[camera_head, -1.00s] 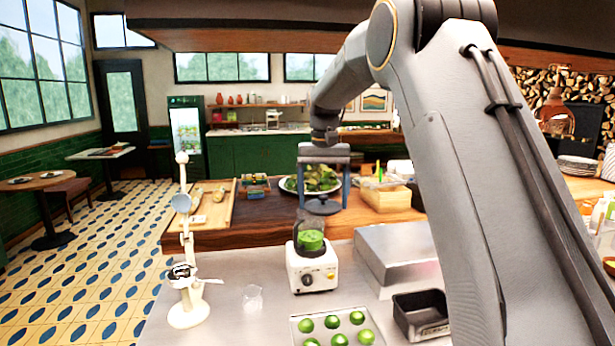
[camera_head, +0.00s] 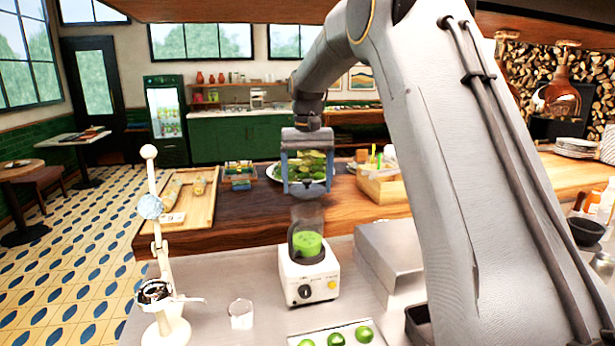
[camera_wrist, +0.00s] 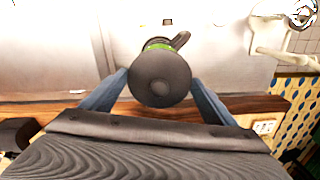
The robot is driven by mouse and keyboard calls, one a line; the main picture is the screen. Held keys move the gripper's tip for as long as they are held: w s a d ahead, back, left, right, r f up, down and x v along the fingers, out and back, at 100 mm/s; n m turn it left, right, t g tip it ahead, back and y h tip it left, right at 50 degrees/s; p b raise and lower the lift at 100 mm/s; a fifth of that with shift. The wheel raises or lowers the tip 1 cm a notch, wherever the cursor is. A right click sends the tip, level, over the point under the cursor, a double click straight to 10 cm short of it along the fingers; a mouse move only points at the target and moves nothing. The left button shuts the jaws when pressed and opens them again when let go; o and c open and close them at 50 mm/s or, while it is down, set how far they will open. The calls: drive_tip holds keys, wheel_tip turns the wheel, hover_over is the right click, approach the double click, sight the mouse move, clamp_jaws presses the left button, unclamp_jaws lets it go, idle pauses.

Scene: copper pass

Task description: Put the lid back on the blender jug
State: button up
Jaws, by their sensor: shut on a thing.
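The blender jug (camera_head: 306,243), clear with green contents, stands upright on its white blender base (camera_head: 309,278) on the steel counter. Its top is uncovered. My gripper (camera_head: 307,187) is above the jug and shut on the dark round lid (camera_wrist: 160,78). In the wrist view, the lid sits between the two fingers of my gripper (camera_wrist: 160,84) and covers most of the jug beneath. The jug's dark handle (camera_wrist: 181,40) and a strip of green show past the lid's edge. The lid is apart from the jug, with a gap below it in the head view.
A white juicer press (camera_head: 158,290) and a small glass (camera_head: 241,313) stand left of the blender. A tray of limes (camera_head: 335,334) lies in front. A steel box (camera_head: 390,262) is close on the right. A plate of greens (camera_head: 277,172) sits behind on wood.

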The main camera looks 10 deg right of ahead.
sight(307, 190)
drive_tip(key=shift+f+b, duration=0.45)
drive_tip(key=shift+f, duration=1.8)
drive_tip(key=shift+s+p, duration=0.1)
drive_tip(key=shift+p, duration=0.3)
drive_tip(key=shift+f, duration=0.15)
idle(0.8)
drive_tip(key=o, duration=1)
drive_tip(key=shift+o, duration=0.2)
drive_tip(key=shift+r, duration=3.5)
